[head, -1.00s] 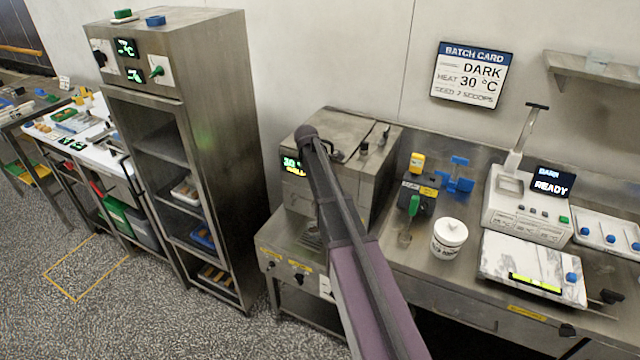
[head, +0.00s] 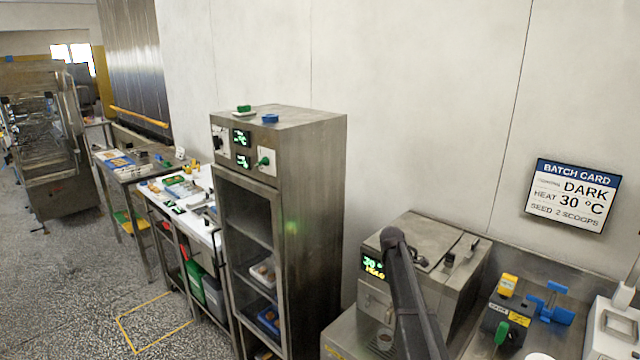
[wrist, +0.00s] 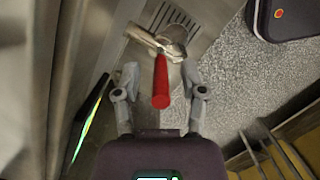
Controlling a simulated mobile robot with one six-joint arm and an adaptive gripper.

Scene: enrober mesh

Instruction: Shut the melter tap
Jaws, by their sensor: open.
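The melter (head: 425,245) is a steel box on the counter at the lower right of the head view, with a lit display (head: 374,267) on its front. My arm crosses in front of it and hides my gripper there. In the wrist view the tap's red handle (wrist: 160,85) points toward me from a shiny metal tap body (wrist: 172,40). My gripper (wrist: 160,74) is open, with one finger on each side of the red handle. Gaps show between the handle and both fingers. I cannot tell how deep the handle sits between them.
A slotted drip grate (wrist: 187,18) lies beyond the tap. A tall steel cabinet (head: 312,190) stands left of the melter. A grinder-like black unit with a green handle (head: 501,333) is to its right. Speckled floor (head: 60,290) is free at left.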

